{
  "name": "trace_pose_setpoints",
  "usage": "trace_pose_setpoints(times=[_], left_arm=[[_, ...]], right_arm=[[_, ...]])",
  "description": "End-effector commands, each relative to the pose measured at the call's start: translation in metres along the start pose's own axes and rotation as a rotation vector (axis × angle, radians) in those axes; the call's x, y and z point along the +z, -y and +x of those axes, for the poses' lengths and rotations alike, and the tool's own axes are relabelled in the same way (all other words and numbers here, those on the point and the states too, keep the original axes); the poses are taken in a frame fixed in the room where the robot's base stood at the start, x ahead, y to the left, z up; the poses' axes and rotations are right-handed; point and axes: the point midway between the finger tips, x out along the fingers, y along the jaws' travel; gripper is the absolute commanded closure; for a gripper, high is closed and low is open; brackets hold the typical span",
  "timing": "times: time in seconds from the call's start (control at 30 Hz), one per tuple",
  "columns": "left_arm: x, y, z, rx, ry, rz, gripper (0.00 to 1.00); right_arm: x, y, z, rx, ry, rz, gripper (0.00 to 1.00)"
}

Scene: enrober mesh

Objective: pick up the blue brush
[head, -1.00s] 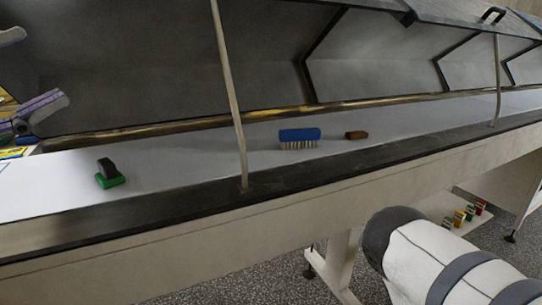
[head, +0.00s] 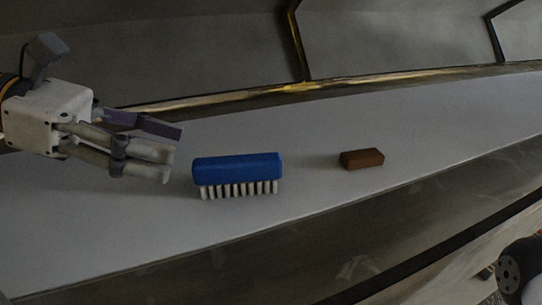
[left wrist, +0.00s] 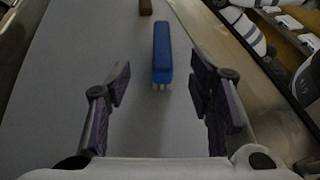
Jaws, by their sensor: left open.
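The blue brush (head: 238,168) has a blue block on top and white bristles pointing down onto the pale belt (head: 300,215). My left gripper (head: 172,151) is open and empty just left of the brush, at about its height in the head view. In the left wrist view, the brush (left wrist: 161,50) lies end-on ahead of the open left gripper (left wrist: 160,100), roughly centred between the fingers and beyond their tips. The gripper does not visibly touch it. My right gripper does not show.
A small brown block (head: 362,159) lies on the belt to the right of the brush, also seen at the top of the left wrist view (left wrist: 145,7). A dark metal wall (head: 210,50) rises behind the belt. The belt is clear around the brush.

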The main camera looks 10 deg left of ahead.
Motion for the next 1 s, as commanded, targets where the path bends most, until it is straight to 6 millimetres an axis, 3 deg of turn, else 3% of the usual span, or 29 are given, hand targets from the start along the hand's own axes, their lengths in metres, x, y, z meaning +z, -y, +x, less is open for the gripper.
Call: trace_pose_setpoints(times=[0.1,0.5,0.8,1.0], left_arm=[[-0.003,0.001,0.03,-0.006,-0.006,-0.004,0.52],[-0.002,0.0,0.095,-0.001,-0.004,-0.001,0.52],[-0.002,-0.001,0.105,0.003,-0.001,-0.001,0.52],[-0.002,-0.001,0.105,0.003,-0.001,-0.001,0.97]], right_arm=[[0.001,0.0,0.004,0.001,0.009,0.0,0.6],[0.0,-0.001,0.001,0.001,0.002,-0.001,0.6],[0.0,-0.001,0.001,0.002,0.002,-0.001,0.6],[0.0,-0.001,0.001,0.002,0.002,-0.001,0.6]])
